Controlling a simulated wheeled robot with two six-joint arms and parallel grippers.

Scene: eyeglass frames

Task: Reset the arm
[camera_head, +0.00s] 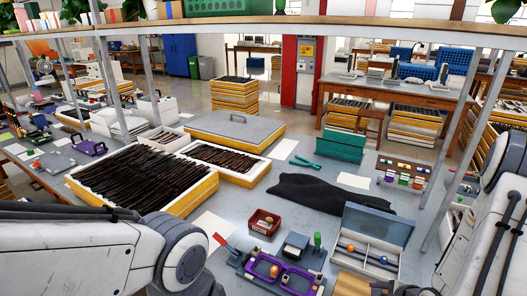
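My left arm (120,250) comes in from the lower left and ends in a rounded joint at the bottom edge; its gripper is not in view. My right arm (490,225) fills the lower right, and its gripper is not in view either. Two wooden trays hold dark eyeglass frames: a large tray (172,206) at left and a smaller tray (258,174) behind it. A fixture with purple parts (290,276) stands at the front of the table, with an orange piece on it.
A small red bin (263,222) and an open grey box (371,244) with small coloured balls lie near the fixture. A dark cloth (320,195) lies behind them. A lidded tray (234,125) stands at the back. A shelf (300,28) crosses the top.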

